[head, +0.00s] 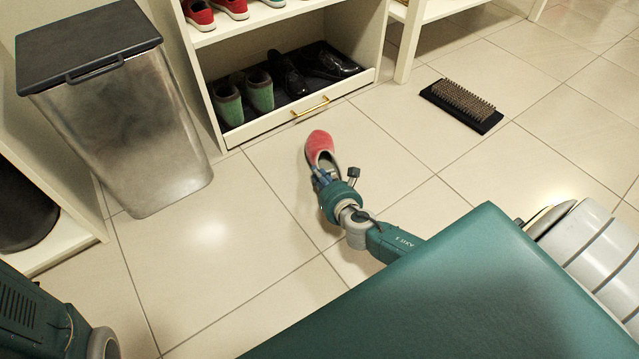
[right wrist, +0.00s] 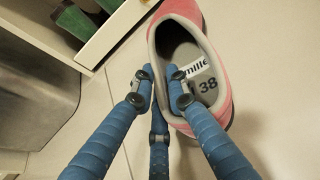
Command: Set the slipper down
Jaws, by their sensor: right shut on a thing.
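A red slipper (head: 319,146) with a grey inside is in front of the shoe cubby in the head view. My right gripper (head: 322,178) is at its heel end, and the toe points toward the cubby. In the right wrist view the slipper (right wrist: 224,62) shows a label and the number 38 on its insole. The blue fingers of my right gripper (right wrist: 166,95) are shut on the slipper's rim, with fingers on either side of its wall. Whether the sole touches the floor is hard to tell. My left gripper is not in view.
The white shoe cubby (head: 300,116) holds green and black shoes low down and red shoes above. A metal bin (head: 130,125) stands at the left. A brush mat (head: 462,101) lies at the right. The tiled floor (head: 240,230) around the slipper is clear.

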